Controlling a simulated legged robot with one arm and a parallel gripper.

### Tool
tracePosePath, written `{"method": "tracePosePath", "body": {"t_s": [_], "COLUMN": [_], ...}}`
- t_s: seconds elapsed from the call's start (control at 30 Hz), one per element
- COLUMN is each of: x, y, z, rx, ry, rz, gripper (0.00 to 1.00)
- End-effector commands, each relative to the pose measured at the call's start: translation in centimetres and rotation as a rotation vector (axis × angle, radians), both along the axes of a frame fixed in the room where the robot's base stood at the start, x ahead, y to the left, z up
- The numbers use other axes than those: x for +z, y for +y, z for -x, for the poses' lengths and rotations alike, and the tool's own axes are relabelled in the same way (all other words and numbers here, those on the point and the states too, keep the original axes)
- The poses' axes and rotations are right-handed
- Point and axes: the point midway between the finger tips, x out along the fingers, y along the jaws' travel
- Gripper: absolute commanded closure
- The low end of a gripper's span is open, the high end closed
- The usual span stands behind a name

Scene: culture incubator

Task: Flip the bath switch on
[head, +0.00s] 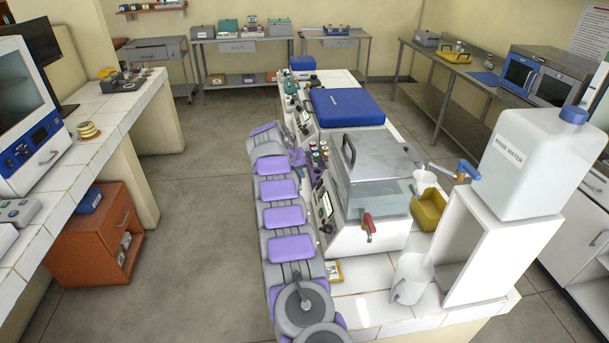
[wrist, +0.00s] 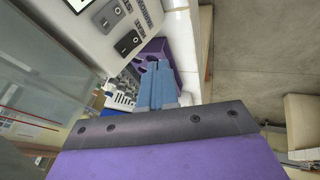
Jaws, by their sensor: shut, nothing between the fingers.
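The water bath (head: 372,170) has a clear-sided tank, a metal lid and a white control front. In the wrist view its white panel (wrist: 92,45) shows a screen edge and a dark switch (wrist: 127,42). I cannot tell which way the switch is set. My gripper (wrist: 157,68) is shut and empty, its blue fingers together, to the lower right of the switch in the picture and seemingly apart from it. In the head view my purple and grey arm runs along the bench's left side, its end (head: 292,145) beyond the bath's panel.
Small vials (head: 318,155) stand close to my arm's end. A red tap (head: 368,226) sticks out of the bath. A blue-lidded device (head: 346,107) stands behind it. A rinse water tank (head: 525,165) is at right. The floor aisle at left is clear.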

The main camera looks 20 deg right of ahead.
Motion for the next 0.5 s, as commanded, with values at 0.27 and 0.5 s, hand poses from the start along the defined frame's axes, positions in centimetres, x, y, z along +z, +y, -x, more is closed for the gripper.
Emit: {"method": "tracePosePath", "body": {"t_s": [0.27, 0.5], "x": [3.6, 6.7], "y": [0.1, 1.7], "z": [1.2, 2.1], "rx": [0.002, 0.002], "ry": [0.0, 0.001], "rz": [-0.012, -0.006], "gripper": [1.0, 1.0]}}
